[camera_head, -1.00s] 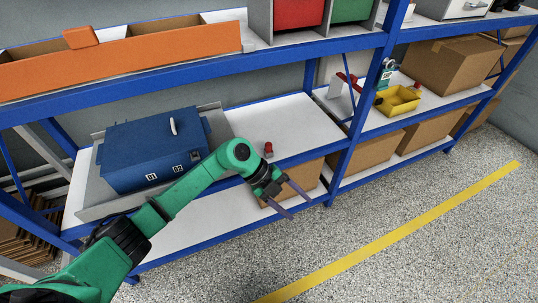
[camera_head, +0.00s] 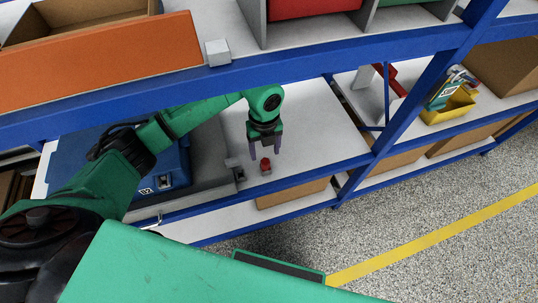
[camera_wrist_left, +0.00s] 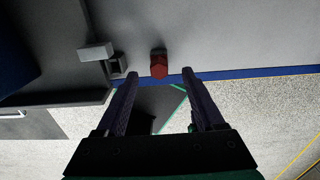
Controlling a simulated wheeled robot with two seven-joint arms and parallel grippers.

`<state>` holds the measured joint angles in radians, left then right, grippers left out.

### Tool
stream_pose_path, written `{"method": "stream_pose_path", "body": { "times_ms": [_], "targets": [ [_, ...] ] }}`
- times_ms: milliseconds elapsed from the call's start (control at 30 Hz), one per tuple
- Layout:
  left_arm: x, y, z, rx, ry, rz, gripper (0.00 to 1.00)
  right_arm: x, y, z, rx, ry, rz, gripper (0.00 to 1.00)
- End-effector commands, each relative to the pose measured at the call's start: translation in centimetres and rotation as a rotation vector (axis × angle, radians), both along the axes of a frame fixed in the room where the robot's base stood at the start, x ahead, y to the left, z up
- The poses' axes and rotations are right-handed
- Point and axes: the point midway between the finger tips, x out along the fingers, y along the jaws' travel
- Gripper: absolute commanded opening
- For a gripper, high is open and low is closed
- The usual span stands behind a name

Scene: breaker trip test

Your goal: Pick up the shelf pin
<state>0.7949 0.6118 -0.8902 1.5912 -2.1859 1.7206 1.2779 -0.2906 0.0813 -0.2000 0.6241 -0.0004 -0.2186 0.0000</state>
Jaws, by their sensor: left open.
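A small red piece with a rounded end, which I take to be the shelf pin (camera_head: 266,166), is on the white middle shelf (camera_head: 315,125) near its blue front edge. It also shows in the left wrist view (camera_wrist_left: 159,66), just beyond the fingertips and roughly centred between them. My left gripper (camera_head: 265,149) is open and empty, its fingers pointing down at the shelf close to the red piece. In the left wrist view my left gripper (camera_wrist_left: 160,76) shows a clear gap between its two fingers. My right gripper is not in view.
A blue box (camera_head: 175,165) on a grey tray (camera_head: 215,155) stands left of the pin, with small grey blocks (camera_head: 235,170) at the tray's edge. The upper shelf's blue beam (camera_head: 300,57) runs above my arm. A yellow bin (camera_head: 447,110) is farther right.

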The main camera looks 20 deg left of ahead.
Motion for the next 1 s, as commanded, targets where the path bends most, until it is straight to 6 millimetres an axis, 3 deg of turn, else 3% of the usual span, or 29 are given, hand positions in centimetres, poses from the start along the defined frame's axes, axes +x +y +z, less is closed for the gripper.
{"method": "stream_pose_path", "body": {
  "times_ms": [133,300,533,700,733,1000],
  "targets": [
    [-0.2,-0.1,-2.3,0.001,0.004,0.001,0.7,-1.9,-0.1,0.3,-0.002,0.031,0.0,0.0],
    [-0.2,-0.2,-5.3,-0.001,0.002,0.001,0.7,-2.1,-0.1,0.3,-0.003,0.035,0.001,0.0],
    [-0.1,-0.2,-5.6,0.0,0.0,0.0,0.7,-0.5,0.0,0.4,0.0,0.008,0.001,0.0],
    [-0.1,-0.2,-5.6,-0.001,-0.001,0.0,0.05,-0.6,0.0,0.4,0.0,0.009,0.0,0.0],
    [-0.1,-0.2,-5.6,-0.001,-0.001,0.0,0.0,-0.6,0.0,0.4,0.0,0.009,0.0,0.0],
    [-0.1,-0.2,-5.6,0.0,-0.001,0.0,0.0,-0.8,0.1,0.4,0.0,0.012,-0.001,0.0]
  ]
}}
